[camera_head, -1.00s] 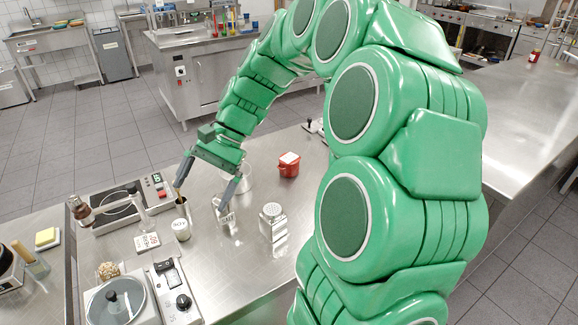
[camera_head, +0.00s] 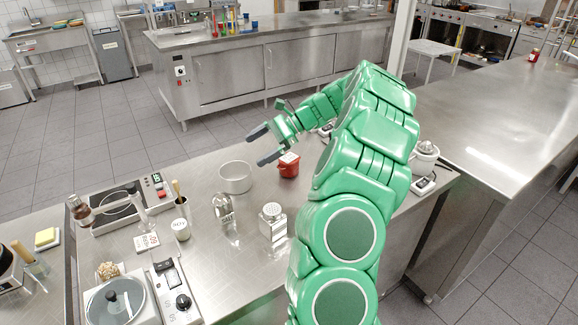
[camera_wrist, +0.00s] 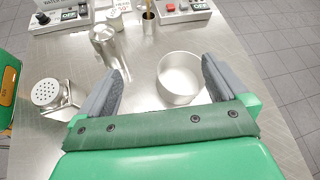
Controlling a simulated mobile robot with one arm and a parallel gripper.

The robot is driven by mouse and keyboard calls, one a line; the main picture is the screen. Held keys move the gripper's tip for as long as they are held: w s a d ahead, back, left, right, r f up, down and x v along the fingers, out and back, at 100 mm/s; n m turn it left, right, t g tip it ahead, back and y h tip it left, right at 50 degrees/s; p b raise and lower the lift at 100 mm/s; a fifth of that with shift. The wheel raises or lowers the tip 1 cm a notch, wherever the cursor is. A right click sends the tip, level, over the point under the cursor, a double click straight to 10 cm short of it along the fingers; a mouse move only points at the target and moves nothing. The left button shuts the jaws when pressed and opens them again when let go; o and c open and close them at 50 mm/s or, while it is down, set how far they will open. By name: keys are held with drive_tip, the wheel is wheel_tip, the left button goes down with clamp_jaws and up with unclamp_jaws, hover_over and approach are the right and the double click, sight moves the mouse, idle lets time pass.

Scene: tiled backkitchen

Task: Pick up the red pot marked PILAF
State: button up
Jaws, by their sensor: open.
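The red pot (camera_head: 289,166) stands upright on the steel counter in the head view, with a red lid and a pale patch on top. I cannot read any marking on it. It does not show in the wrist view. My gripper (camera_head: 263,144) is open and empty, raised above the counter, its fingers pointing left, just above and left of the pot in the picture. In the wrist view my gripper (camera_wrist: 163,68) has its two grey fingers spread wide, with nothing held between them.
A round metal pan (camera_head: 236,177) stands just left of the red pot; it also shows in the wrist view (camera_wrist: 181,80). A white juicer (camera_head: 425,158) is right of my arm.

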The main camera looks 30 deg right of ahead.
sight(284, 160)
drive_tip(key=d+f+m+t, duration=0.1)
drive_tip(key=d+f+m, duration=0.1)
drive_tip(key=d, duration=0.3)
drive_tip(key=d+f+m+t, duration=0.1)
drive_tip(key=d+f+m, duration=0.1)
drive_tip(key=d, duration=0.4)
drive_tip(key=d+f+m+t, duration=0.1)
drive_tip(key=d+f, duration=0.3)
drive_tip(key=d, duration=0.1)
drive_tip(key=shift+w+d+f+m+t+h, duration=0.1)
drive_tip(key=shift+d+f+m+t+h, duration=0.2)
drive_tip(key=shift+f+m+t, duration=0.1)
drive_tip(key=shift+x, duration=3.8)
drive_tip(key=shift+a+r, duration=0.1)
drive_tip(key=c, duration=1.2)
drive_tip(key=shift+r, duration=0.15)
